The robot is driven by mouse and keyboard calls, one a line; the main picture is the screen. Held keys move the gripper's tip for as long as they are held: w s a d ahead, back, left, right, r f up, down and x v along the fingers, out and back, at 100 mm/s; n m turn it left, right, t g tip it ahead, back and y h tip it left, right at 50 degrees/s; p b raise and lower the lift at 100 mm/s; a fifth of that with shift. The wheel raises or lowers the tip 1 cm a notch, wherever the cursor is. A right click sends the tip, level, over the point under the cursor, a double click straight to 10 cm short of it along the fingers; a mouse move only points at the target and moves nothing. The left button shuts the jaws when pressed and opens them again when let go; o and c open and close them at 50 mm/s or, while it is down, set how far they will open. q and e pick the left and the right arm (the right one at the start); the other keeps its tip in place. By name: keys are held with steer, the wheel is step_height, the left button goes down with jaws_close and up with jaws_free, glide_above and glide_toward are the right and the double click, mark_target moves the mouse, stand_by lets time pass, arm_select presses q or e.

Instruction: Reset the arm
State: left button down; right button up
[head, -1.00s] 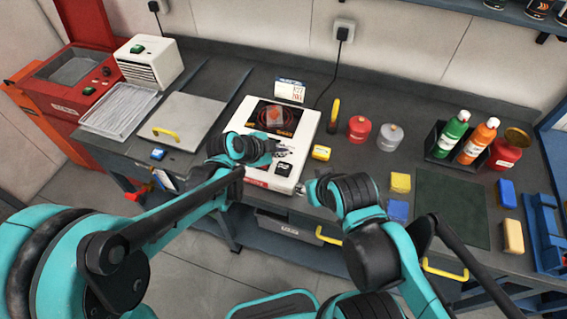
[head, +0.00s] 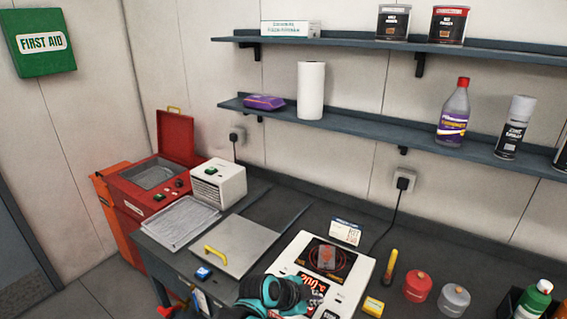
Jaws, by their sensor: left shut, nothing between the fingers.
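My left gripper (head: 312,296) shows at the bottom of the head view, shut and empty, over the front left part of the white hot plate unit (head: 351,293). Its teal and black wrist hides part of the unit's front. I cannot tell whether it touches the unit. A small grey and orange item (head: 327,258) sits on the unit's dark top with its red ring. My right gripper and arm are outside the view.
A metal plate with a yellow handle (head: 242,247), a wire tray (head: 180,222) and a white heater box (head: 218,183) stand left. Shelves with bottles hang above.

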arm_select(q)
steer(key=s+a+n+y+b, duration=0.1)
steer(key=s+a+n+y, duration=0.1)
steer(key=s+a+n, duration=0.3)
steer(key=s+a+f+n+t+y+b, duration=0.1)
steer(key=s+a+n, duration=0.4)
steer(key=a, duration=0.8)
steer(key=s+a+n+t+y+b, duration=0.1)
steer(key=s+a+n+y+b, duration=0.1)
steer(key=s+a+n+y, duration=0.2)
steer(key=s+a+n, duration=0.2)
steer(key=a+n, duration=0.2)
steer(key=a, duration=0.1)
steer(key=shift+a+f, duration=0.25)
steer(key=shift+a, duration=0.15)
